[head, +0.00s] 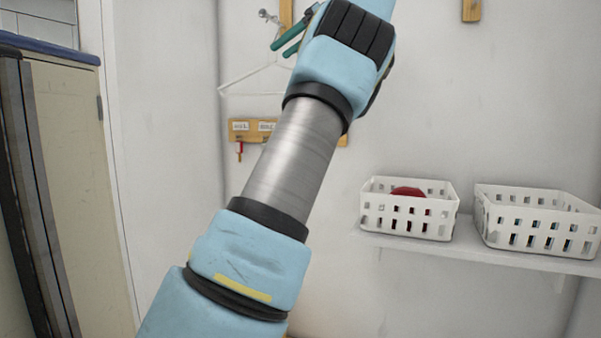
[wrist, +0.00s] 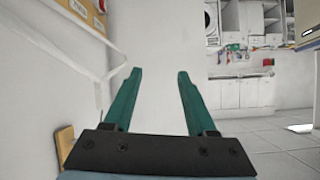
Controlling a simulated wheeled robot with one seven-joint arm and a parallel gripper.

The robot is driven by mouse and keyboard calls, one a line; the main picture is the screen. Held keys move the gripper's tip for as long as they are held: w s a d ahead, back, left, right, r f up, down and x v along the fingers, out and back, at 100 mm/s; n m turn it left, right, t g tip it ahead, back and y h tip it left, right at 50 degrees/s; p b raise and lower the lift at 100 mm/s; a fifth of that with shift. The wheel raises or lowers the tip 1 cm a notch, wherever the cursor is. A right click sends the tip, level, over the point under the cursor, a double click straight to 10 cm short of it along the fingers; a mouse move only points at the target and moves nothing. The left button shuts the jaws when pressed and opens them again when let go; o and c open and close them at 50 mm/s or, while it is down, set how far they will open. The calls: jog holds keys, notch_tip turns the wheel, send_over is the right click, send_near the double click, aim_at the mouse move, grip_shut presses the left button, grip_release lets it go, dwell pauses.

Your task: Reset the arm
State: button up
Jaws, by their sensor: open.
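My gripper (wrist: 156,82) shows in the wrist view with its two green fingers spread apart and nothing between them. In the head view my light blue and grey arm rises from the bottom left to the top middle. There the green fingers (head: 290,38) show only in part beside the arm's end, in front of the white wall. The rest of the gripper is hidden behind my arm in that view.
A white basket (head: 378,222) with a red thing (head: 408,191) in it and a second white basket (head: 487,232) stand on a shelf (head: 400,242) at right. A wooden key rack (head: 240,126) hangs behind my arm. A cabinet (head: 75,190) stands at left. Wrist view: open tiled floor (wrist: 285,140).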

jog(key=w+a+f+m+h, duration=0.1)
jog(key=a+f+m, duration=0.15)
jog(key=f, duration=0.35)
jog(key=w+a+f+m+g+h, duration=0.1)
jog(key=a+f+h, duration=0.1)
jog(key=a+f, duration=0.35)
jog(key=w+a+f+m+h, duration=0.1)
jog(key=a+f+m, duration=0.1)
jog(key=f, duration=0.6)
notch_tip(320, 180, down, 8)
jog(key=s+f+m+g+h, duration=0.1)
jog(key=s+m+h, duration=0.1)
jog(key=s+h, duration=0.1)
jog(key=s+d+f+m+h, duration=0.2)
jog(key=s+d+f, duration=0.1)
jog(key=s+f, duration=0.8)
jog(key=s+d+f+m+g+h, duration=0.1)
jog(key=s+d+f+m+h, duration=0.1)
jog(key=s+f, duration=0.9)
jog(key=s+d+m, duration=0.1)
jog(key=s, duration=0.3)
jog(key=shift+d+f, duration=0.15)
jog(key=shift+d, duration=0.2)
jog(key=shift+s, duration=0.1)
